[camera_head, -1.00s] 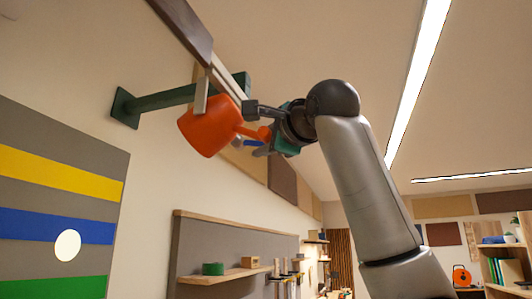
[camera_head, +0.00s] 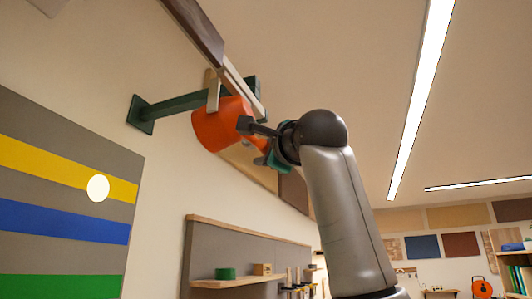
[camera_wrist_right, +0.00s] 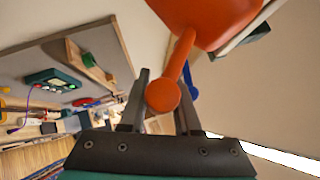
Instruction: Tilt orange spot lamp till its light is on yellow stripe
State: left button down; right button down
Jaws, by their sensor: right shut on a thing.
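The orange spot lamp (camera_head: 215,128) hangs from a green wall bracket (camera_head: 180,100) and is tilted. Its short handle with a round knob (camera_wrist_right: 163,94) sits between the fingers of my right gripper (camera_head: 256,143), which is shut on it. The right wrist view shows the lamp head (camera_wrist_right: 208,18) above the gripper (camera_wrist_right: 162,88). The round white light spot (camera_head: 98,188) lies mostly on the yellow stripe (camera_head: 45,160) of the striped board; its lower edge reaches the grey band below. My left gripper is not in view.
A blue stripe (camera_head: 60,221) and a green stripe (camera_head: 60,287) lie lower on the board. A dark wooden beam (camera_head: 195,30) runs close above the lamp. A shelf (camera_head: 240,281) with small items is on the wall below. The room to the right is open.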

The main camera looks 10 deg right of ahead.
jog(key=shift+w+a+f, duration=0.15)
jog(key=shift+a+f, duration=0.05)
jog(key=shift+f, duration=0.1)
jog(key=c, duration=0.7)
grip_release()
jog(key=shift+a+r, duration=0.1)
jog(key=shift+a, duration=0.05)
jog(key=shift+o, duration=0.2)
jog(key=shift+r, duration=0.1)
jog(key=shift+d, duration=0.2)
jog(key=b+v, duration=0.6)
jog(key=v, duration=0.9)
jog(key=shift+s, duration=0.2)
jog(key=shift+w, duration=0.1)
